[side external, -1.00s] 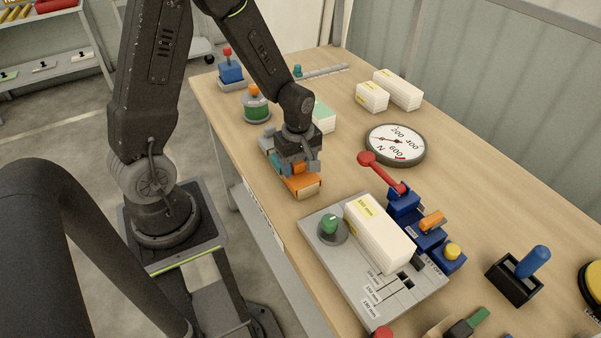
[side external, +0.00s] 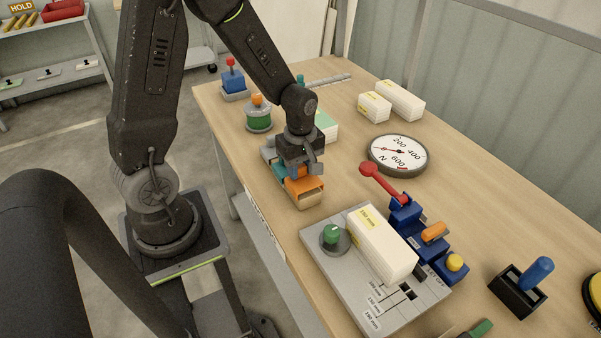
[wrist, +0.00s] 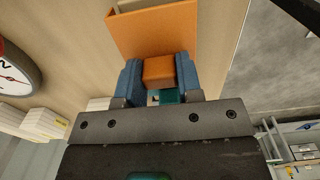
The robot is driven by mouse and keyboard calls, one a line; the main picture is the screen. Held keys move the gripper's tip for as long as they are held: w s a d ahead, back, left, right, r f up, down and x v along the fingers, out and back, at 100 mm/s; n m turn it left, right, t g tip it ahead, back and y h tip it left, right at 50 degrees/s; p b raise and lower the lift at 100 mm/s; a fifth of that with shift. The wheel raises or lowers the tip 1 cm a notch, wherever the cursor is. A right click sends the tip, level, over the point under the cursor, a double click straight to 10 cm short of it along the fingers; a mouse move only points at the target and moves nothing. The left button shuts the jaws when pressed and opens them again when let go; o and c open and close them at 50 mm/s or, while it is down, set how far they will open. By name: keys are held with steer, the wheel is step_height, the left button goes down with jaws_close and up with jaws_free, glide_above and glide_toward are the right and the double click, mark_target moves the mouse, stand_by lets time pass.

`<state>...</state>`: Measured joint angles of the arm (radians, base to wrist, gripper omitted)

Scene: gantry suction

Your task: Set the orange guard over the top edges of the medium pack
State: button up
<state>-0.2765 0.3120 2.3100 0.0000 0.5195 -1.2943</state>
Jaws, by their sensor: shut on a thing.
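The orange guard (side external: 306,184) is an angled piece with a raised block on top. My gripper (side external: 300,170) is shut on that block. In the wrist view, the blue jaws of my gripper (wrist: 159,77) close on both sides of the orange block, and the guard's broad orange plate (wrist: 155,32) extends beyond them. The guard appears slightly above the table, left of the fixture. A long white pack (side external: 381,243) with a yellow label lies on the grey fixture, apart from the guard; its top is bare. I cannot read its size surely.
A round dial (side external: 398,155) and two white packs (side external: 402,101) (side external: 374,107) are farther back. A teal piece (side external: 279,171) sits beside my gripper.

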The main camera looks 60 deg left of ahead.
step_height(320, 180, up, 2)
steer(key=shift+w, duration=0.1)
steer(key=s+a+r, duration=0.7)
steer(key=a, duration=0.2)
steer(key=w+d+r, duration=0.2)
steer(key=w+d, duration=0.8)
steer(key=d, duration=0.3)
steer(key=w+d, duration=0.1)
steer(key=d, duration=1.5)
steer(key=shift+w+d+r, duration=0.3)
steer(key=shift+w+r, duration=0.05)
steer(key=shift+f, duration=0.1)
glide_above(372, 223)
steer(key=shift+f, duration=2.85)
steer(key=shift+f, duration=1.65)
